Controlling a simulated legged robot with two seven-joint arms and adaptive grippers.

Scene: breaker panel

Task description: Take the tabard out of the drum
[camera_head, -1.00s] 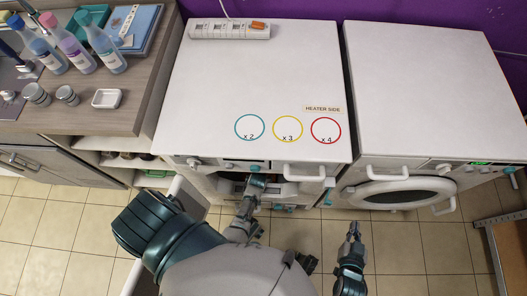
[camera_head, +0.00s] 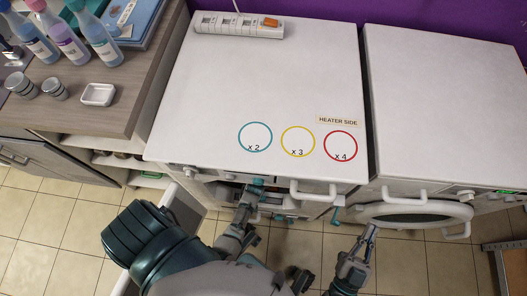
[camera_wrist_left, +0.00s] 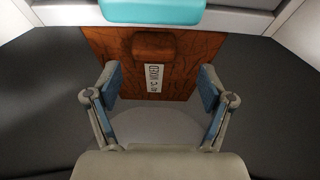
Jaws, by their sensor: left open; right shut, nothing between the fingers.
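The tabard shows in neither current view. A round door (camera_head: 408,215) with a dark oval window is on the front of the right white machine (camera_head: 440,110); the drum's inside is hidden. My right gripper (camera_head: 371,234) is shut and empty, just in front of the left edge of that door. My left gripper (camera_head: 250,192) is at the front of the left white machine (camera_head: 270,80), partly hidden by its top edge. In the left wrist view it is open (camera_wrist_left: 160,85), with a red-brown labelled panel with a raised block (camera_wrist_left: 155,60) beyond its fingers.
A teal part (camera_wrist_left: 152,10) lies beyond the panel in the wrist view. A white handle (camera_head: 318,193) sticks out of the left machine's front. A power strip (camera_head: 238,24) lies on its top. A counter (camera_head: 120,110) with bottles stands at left. Tiled floor (camera_head: 300,250) lies below.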

